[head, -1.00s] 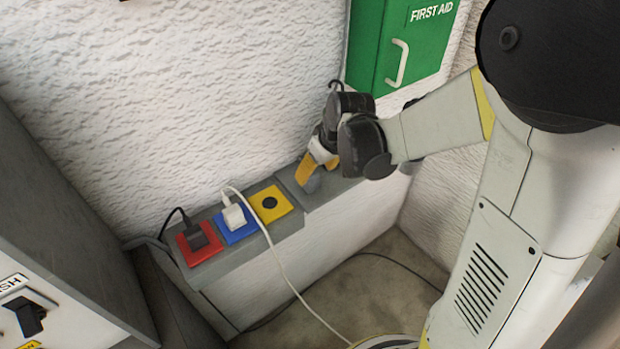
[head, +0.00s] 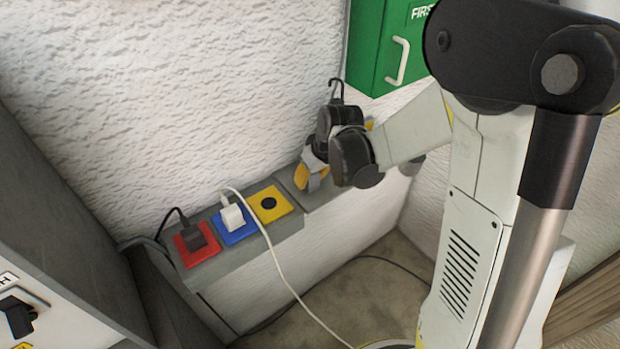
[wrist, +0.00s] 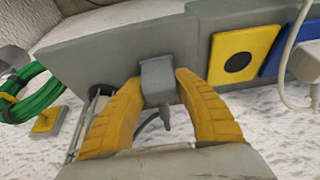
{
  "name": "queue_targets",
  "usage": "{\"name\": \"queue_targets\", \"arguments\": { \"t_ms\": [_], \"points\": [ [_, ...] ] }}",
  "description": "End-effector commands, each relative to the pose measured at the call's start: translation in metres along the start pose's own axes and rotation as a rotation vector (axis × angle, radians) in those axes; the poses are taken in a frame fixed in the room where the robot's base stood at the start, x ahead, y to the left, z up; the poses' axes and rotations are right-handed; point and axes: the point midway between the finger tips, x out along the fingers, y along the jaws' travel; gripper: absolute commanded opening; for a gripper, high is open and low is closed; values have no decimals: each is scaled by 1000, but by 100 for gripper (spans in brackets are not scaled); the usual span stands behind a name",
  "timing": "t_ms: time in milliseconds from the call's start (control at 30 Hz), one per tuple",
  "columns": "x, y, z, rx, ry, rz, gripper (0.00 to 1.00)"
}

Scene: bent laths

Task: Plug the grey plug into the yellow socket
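The grey plug (wrist: 157,82) is between the two yellow fingertips of my gripper (wrist: 158,84) in the wrist view. Both tips meet its sides, and its dark cord end faces the wrist camera. In the head view my gripper (head: 312,179) is low over the right part of the grey ledge, with the plug (head: 314,184) partly hidden by a finger. I cannot tell whether the plug touches the ledge. The yellow socket (head: 270,204), with one round dark hole, is empty to the left; it also shows in the wrist view (wrist: 243,54).
A white plug (head: 233,216) sits in the blue socket (head: 236,233), and a black plug (head: 195,237) in the red socket (head: 186,256). The white cord (head: 285,277) hangs down over the ledge front. A green first-aid box (head: 372,45) hangs above. Green cable (wrist: 28,95) lies left in the wrist view.

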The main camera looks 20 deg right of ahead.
Motion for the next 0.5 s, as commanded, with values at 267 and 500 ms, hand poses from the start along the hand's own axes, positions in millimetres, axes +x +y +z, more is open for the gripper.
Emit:
{"name": "queue_targets", "arguments": {
  "t_ms": [267, 500],
  "points": [
    [0, 0, 0, 0, -1, 0, 8],
    [-16, 0, -6, 0, -1, 0, 7]
  ]
}}
